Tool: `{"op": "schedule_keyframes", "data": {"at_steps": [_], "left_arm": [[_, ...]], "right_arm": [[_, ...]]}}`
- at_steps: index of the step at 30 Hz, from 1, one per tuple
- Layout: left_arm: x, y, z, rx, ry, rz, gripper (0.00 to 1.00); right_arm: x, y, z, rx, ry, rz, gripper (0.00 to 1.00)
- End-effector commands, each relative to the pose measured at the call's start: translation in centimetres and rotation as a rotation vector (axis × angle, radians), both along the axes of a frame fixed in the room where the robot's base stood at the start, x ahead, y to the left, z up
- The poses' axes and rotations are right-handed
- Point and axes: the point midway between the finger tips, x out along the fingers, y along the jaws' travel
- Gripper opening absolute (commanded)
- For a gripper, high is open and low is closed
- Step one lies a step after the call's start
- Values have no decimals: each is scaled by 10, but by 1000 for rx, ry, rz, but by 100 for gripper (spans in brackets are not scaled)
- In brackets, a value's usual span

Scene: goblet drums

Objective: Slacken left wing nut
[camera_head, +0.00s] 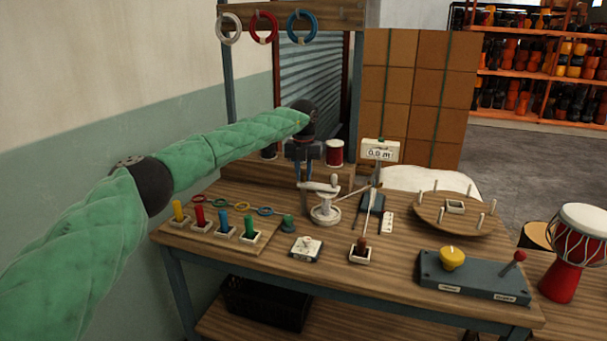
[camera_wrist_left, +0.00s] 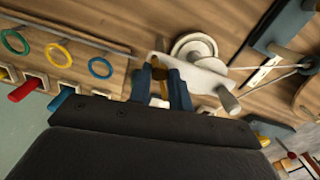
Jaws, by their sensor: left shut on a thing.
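My left gripper (camera_head: 303,182) reaches down over the bench to the left end of a white bar (camera_head: 322,188) on a round white stand (camera_head: 326,212). In the left wrist view, my left gripper (camera_wrist_left: 162,92) has its two blue fingers close around a small brass piece, apparently the left wing nut (camera_wrist_left: 158,70), at one end of the white bar (camera_wrist_left: 198,78). The fingers partly hide it. My right gripper is in neither view.
Coloured pegs in sockets (camera_head: 224,224) stand left of the stand. A small white box (camera_head: 306,248) lies in front. A round pegged board (camera_head: 455,214) and a grey box with a yellow knob (camera_head: 470,277) are to the right. A red spool (camera_head: 335,152) stands behind.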

Motion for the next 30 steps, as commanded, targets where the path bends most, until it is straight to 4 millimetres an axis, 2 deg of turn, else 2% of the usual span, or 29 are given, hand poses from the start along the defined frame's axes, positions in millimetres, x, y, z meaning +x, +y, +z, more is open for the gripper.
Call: {"op": "schedule_keyframes", "data": {"at_steps": [9, 30], "left_arm": [[1, 1, 2, -2, -4, 300, 0], [1, 1, 2, -3, -4, 964, 0]], "right_arm": [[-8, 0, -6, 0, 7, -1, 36], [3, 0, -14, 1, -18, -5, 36]]}}
